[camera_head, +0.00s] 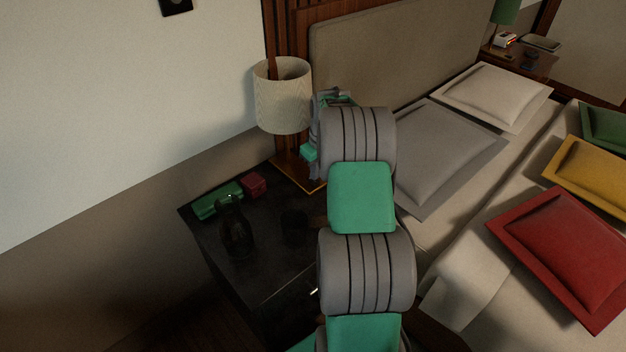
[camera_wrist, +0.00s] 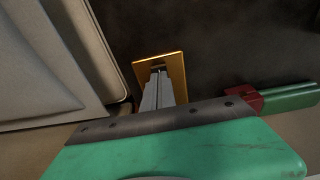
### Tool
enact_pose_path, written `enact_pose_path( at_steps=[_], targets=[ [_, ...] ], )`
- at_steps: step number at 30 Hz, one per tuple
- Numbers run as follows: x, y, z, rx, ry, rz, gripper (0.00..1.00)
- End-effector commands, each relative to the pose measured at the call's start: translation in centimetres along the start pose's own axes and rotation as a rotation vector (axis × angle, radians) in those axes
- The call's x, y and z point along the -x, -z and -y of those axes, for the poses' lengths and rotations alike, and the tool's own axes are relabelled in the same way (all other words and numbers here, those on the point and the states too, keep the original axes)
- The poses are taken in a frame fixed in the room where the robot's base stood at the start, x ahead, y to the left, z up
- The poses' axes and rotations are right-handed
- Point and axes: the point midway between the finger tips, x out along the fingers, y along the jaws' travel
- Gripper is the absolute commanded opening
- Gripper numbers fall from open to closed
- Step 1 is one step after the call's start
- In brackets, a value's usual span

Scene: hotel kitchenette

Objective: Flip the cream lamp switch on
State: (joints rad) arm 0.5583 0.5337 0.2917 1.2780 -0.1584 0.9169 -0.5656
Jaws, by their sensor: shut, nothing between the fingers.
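The cream lamp (camera_head: 282,95) stands at the back of the dark nightstand, against the wall. Its gold-edged base (camera_head: 297,172) is partly hidden by my arm in the head view. In the wrist view, the base (camera_wrist: 177,68) is a small gold-edged plate near the middle. My gripper (camera_wrist: 158,72) is shut and empty, its narrow grey fingers pointing at the plate and overlapping it. I cannot tell whether they touch it. A small dark mark shows by the fingertips; I cannot make out the switch or its position. My arm hides the fingertips in the head view.
A dark red box (camera_head: 253,184), a green item (camera_head: 217,201) and a dark glass vessel (camera_head: 235,228) stand on the nightstand (camera_head: 262,275), left of my arm. The bed with a grey pillow (camera_head: 447,150) lies close on the right. The wall is behind the lamp.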

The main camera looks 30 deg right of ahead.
Motion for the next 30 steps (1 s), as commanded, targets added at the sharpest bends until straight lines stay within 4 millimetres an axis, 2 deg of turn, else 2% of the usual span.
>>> enact_pose_path(
  at_steps=[30],
  targets=[
    [-0.77,-0.11,0.00,0.000,0.000,0.000,0.00]
  ],
)
